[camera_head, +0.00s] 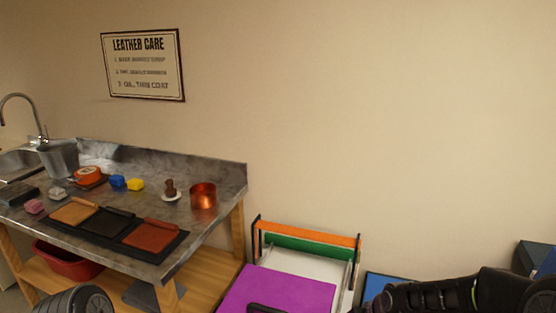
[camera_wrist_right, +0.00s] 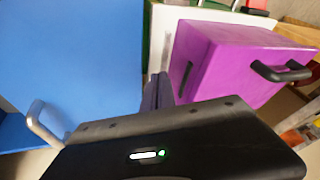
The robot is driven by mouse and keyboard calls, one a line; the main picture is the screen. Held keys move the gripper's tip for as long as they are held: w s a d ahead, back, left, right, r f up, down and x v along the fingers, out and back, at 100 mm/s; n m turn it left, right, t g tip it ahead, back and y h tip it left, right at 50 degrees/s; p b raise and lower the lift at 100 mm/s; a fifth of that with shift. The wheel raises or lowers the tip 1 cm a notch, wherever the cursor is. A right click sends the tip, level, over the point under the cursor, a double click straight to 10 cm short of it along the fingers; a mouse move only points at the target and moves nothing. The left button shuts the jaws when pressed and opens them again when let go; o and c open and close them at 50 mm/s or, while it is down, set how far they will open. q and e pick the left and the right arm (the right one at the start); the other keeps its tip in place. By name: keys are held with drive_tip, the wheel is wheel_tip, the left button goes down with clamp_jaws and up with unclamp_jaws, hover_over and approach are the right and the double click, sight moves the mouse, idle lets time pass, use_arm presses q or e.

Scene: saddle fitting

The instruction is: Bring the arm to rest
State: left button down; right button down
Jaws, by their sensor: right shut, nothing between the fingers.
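My right gripper (camera_wrist_right: 157,90) shows in the right wrist view with its dark fingers together and nothing between them. It is over the gap between a blue flat-sided thing (camera_wrist_right: 70,60) on the left and a purple box (camera_wrist_right: 225,60) with a black handle on the right. In the head view my dark right arm (camera_head: 470,292) reaches in from the lower right. The purple thing (camera_head: 285,290) is to the left of it, and a blue edge (camera_head: 385,285) shows just behind it. My left gripper is not in view.
A metal workbench (camera_head: 215,170) stands at the left, with leather pieces on a dark mat (camera_head: 175,248), a copper pot (camera_head: 203,196) and several small items. A rack with an orange bar (camera_head: 310,233) stands beside it. The wall above my right arm is bare.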

drive_tip(key=s+a+f+y, duration=0.2)
drive_tip(key=s+a+f, duration=0.6)
drive_tip(key=f, duration=0.3)
drive_tip(key=s+a+f+g, duration=0.1)
drive_tip(key=s+f, duration=0.2)
drive_tip(key=s, duration=0.3)
drive_tip(key=s+a+f+m+g, duration=0.1)
drive_tip(key=s+a+f, duration=0.1)
drive_tip(key=s, duration=0.5)
drive_tip(key=s+a+f+g, duration=0.1)
drive_tip(key=s+f, duration=0.2)
drive_tip(key=s, duration=0.4)
drive_tip(key=shift+a+f, duration=0.35)
